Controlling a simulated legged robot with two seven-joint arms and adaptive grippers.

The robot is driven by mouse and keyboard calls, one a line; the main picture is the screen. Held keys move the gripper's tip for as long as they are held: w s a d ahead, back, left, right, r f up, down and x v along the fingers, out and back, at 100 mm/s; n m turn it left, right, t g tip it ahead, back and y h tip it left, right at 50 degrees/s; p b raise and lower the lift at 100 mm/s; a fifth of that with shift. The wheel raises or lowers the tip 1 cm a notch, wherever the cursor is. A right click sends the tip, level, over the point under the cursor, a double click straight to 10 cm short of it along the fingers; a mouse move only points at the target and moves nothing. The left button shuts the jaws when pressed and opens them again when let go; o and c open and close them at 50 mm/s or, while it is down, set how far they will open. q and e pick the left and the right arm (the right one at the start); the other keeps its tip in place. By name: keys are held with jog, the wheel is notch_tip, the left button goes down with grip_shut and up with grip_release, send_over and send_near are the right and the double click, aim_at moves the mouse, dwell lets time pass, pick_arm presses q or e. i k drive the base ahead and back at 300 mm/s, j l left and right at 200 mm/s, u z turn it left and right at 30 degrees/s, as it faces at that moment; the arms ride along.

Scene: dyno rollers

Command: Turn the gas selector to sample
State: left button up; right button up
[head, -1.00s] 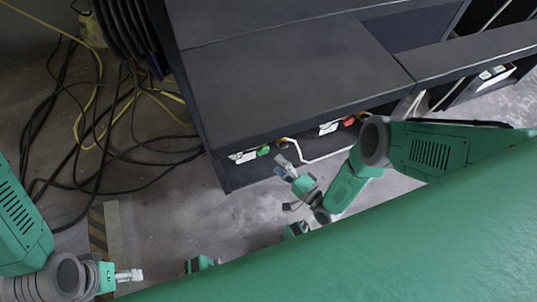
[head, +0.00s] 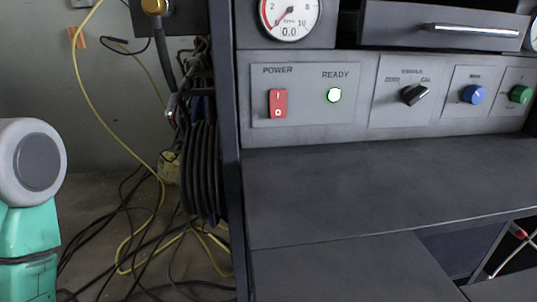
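The gas selector is a black rotary knob (head: 413,95) on a light grey panel, between the labels ZERO on its left and CAL on its right. A small label above the knob is too blurred to read surely. The knob's handle is tilted, with its lighter end up and right towards CAL. Neither of my grippers is in the head view now. Only a link of my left arm shows at the left edge, well apart from the panel.
Left of the knob are a red power switch (head: 277,104) and a lit READY lamp (head: 334,95). A clear dark desktop (head: 370,185) lies below. Cables (head: 150,235) clutter the floor at left.

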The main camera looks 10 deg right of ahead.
aim_at(409, 95)
jog(key=k+l, duration=0.3)
jog(key=k, duration=0.15)
jog(key=k+l, duration=0.3)
jog(key=k, duration=0.15)
